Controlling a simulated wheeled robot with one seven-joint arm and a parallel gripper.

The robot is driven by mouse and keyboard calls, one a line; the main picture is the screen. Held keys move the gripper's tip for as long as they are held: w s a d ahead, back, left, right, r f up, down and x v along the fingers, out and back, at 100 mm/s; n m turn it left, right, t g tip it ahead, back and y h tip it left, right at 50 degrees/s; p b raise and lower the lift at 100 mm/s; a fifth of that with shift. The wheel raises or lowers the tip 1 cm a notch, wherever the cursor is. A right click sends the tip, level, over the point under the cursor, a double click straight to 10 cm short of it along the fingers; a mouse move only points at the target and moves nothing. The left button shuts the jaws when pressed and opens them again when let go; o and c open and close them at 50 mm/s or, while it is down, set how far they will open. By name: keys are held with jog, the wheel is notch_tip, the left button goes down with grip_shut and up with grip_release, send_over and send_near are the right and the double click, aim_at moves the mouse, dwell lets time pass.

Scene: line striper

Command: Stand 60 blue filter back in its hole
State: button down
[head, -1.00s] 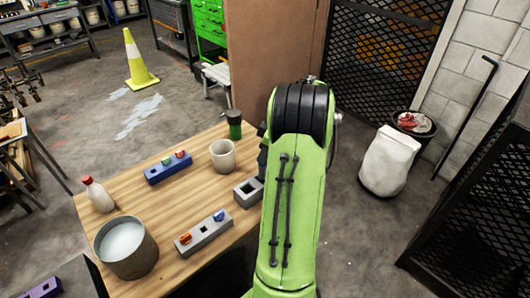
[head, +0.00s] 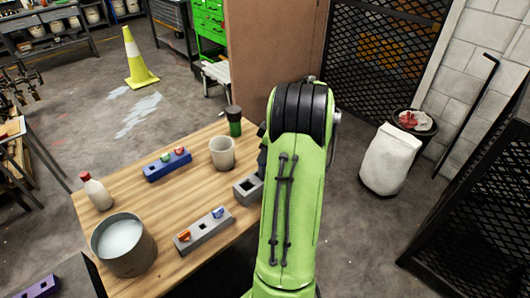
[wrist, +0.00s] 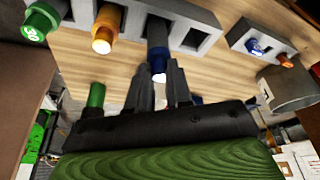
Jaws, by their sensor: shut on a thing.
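In the wrist view, my gripper (wrist: 160,80) is shut on the blue filter (wrist: 157,38), a dark grey cylinder with a blue, pale-tipped end between the fingers. The filter is in line with the grey rack (wrist: 178,12), between an orange filter and an empty square hole (wrist: 195,38). It stands out farther from the rack than its neighbours. I cannot tell whether its far end is inside a hole. In the head view my arm hides the gripper, the filter and most of this rack; only the rack's end (head: 241,196) shows.
An orange filter (wrist: 104,32) and a green filter marked 30 (wrist: 40,20) stand in the same rack. Another grey rack (head: 190,243), a blue rack (head: 155,174), a cup (head: 222,154), a green jar (head: 235,128), a bottle (head: 97,193) and a bucket (head: 130,259) stand on the wooden table.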

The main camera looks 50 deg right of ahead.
jog(key=shift+f+b, duration=1.05)
jog(key=shift+f, duration=0.3)
jog(key=c, duration=0.6)
grip_release()
jog(key=shift+c, duration=0.2)
jog(key=shift+r, duration=0.15)
jog(key=p+v, duration=0.5)
jog(key=v, duration=0.2)
dwell(0.7)
